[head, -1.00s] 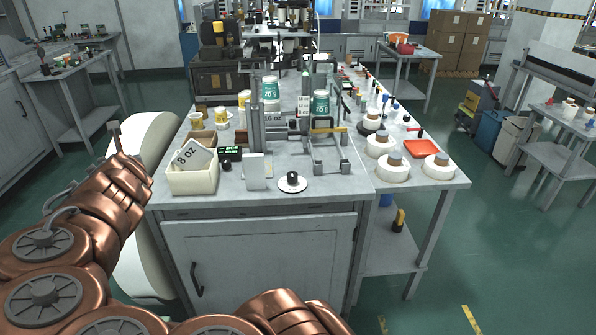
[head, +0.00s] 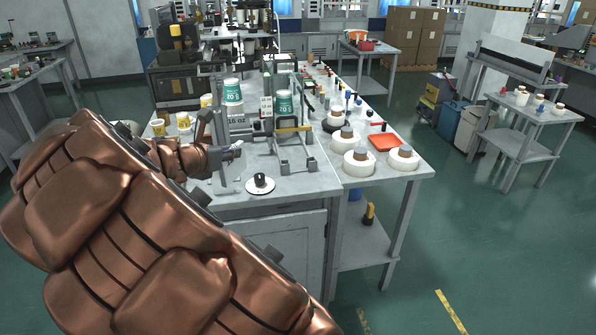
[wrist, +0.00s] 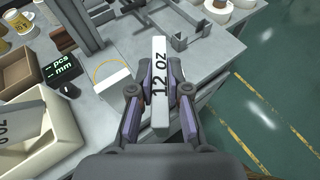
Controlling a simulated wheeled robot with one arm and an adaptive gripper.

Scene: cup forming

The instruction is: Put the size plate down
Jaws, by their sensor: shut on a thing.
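My gripper (wrist: 156,88) is shut on the size plate (wrist: 159,62), a pale narrow plate with "12 oz" in black letters. The wrist view shows the plate between the two fingers, its far end sticking out past them. The plate is above the front of the grey bench; I cannot tell if it touches anything below. In the head view my gripper (head: 228,156) is over the bench's front left part, and the plate is not clear there. A cream bin (wrist: 70,132) stands left of the gripper in the wrist view, with an "8 OZ" plate (wrist: 14,124) in it.
A brown box (wrist: 16,76) and a small green-lit display (wrist: 58,68) stand beyond the bin. A black-and-white disc with a knob (head: 260,184) lies at the bench's front. A metal forming frame (head: 292,135) and white rolls (head: 358,162) are to the right.

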